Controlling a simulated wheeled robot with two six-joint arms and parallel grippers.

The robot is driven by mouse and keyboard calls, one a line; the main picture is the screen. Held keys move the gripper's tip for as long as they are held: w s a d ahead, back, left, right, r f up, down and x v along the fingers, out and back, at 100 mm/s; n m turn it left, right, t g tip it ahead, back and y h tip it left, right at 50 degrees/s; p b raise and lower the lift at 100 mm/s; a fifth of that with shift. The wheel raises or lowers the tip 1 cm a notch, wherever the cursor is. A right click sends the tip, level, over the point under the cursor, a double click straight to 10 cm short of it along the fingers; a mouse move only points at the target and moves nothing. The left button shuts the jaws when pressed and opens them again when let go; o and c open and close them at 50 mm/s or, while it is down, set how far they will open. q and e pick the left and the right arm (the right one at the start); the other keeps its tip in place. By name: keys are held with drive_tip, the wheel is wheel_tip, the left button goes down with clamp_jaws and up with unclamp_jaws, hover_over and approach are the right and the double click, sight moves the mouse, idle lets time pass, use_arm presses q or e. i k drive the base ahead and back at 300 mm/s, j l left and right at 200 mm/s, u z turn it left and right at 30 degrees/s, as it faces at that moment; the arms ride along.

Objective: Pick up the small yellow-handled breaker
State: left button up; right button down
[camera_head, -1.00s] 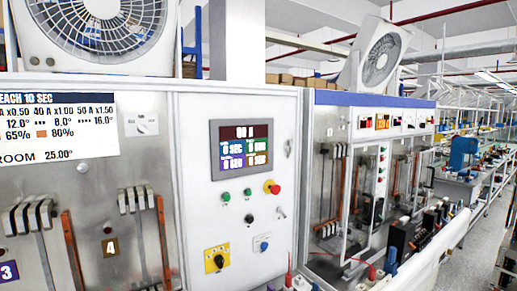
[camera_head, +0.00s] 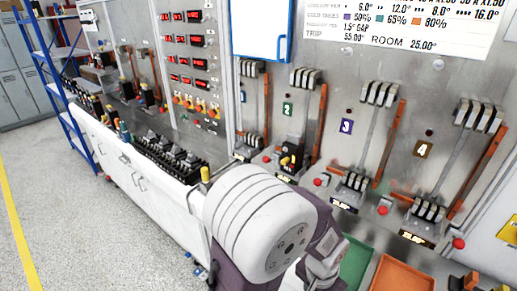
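A small black breaker with a yellow handle (camera_head: 288,161) sits in the test station marked 2, at the foot of the metal panel. Another small yellow-topped item (camera_head: 205,174) stands at the near end of the white bench, partly hidden behind my arm; I cannot tell what it is. A thick white and purple link of my arm fills the lower middle. No gripper fingertips show in the frame.
The panel (camera_head: 330,95) has stations numbered 2, 3 and 4, with clamps and orange bars. A green tray (camera_head: 355,265) and an orange tray (camera_head: 402,275) lie at the bottom. A white bench (camera_head: 150,185) holds several black breakers. Open floor (camera_head: 70,200) lies left.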

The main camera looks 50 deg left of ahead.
sight(295, 146)
drive_tip(key=j+u, duration=0.15)
drive_tip(key=u, duration=1.25)
drive_tip(key=k+j, duration=0.05)
